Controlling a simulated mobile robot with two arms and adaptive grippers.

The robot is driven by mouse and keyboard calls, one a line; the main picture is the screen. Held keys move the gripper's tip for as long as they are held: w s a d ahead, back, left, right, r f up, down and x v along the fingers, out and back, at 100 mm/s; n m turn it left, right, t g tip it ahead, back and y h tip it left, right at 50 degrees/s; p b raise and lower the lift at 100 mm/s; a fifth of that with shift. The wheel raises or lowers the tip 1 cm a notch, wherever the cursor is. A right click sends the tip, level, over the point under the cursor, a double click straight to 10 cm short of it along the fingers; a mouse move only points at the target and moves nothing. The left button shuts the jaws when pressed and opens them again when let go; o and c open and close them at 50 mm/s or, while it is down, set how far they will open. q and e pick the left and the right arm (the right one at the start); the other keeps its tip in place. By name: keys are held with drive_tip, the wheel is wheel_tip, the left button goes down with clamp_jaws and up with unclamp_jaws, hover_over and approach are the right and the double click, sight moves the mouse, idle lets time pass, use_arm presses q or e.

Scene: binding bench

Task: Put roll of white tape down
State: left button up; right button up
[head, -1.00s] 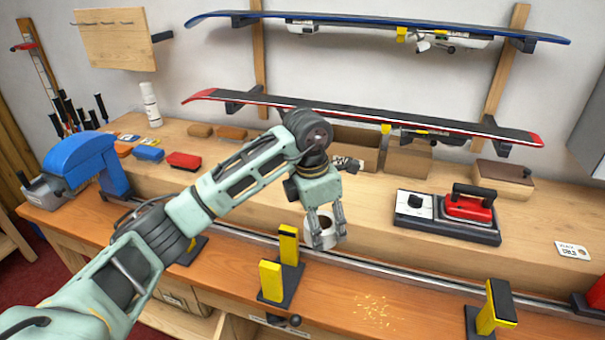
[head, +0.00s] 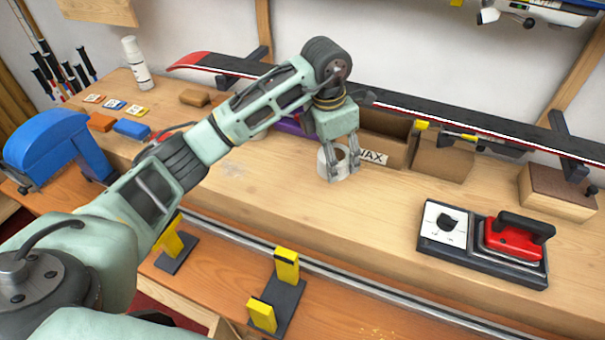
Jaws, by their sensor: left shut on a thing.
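The roll of white tape (head: 334,164) is between the fingers of my left gripper (head: 341,170), in the middle of the head view. The gripper points down and is shut on the roll. The roll is at or just above the pale wooden upper bench top (head: 300,205); I cannot tell whether it touches. The fingers hide part of the roll. My right gripper is not in view.
A cardboard box marked WAX (head: 385,150) stands just behind the roll. A red waxing iron (head: 513,238) sits on its base at the right. Yellow-padded vises (head: 287,265) stand in front. Bench top around the roll is clear to the front.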

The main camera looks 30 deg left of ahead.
use_arm(q)
drive_tip(key=a+f+p, duration=0.1)
drive_tip(key=a+f, duration=0.1)
drive_tip(key=a, duration=0.1)
drive_tip(key=s+a+f+p, duration=0.1)
drive_tip(key=a, duration=0.2)
drive_tip(key=a+f+p, duration=0.2)
drive_tip(key=a, duration=0.2)
drive_tip(key=shift+s+f, duration=0.15)
drive_tip(key=shift+f, duration=0.2)
drive_tip(key=shift+a+f, duration=0.2)
wheel_tip(320, 180, down, 3)
drive_tip(key=shift+d+f+p, duration=0.1)
drive_tip(key=shift+p, duration=0.95)
drive_tip(key=shift+c, duration=0.2)
drive_tip(key=shift+f, duration=0.4)
drive_tip(key=shift+f, duration=0.2)
drive_tip(key=o, duration=1.2)
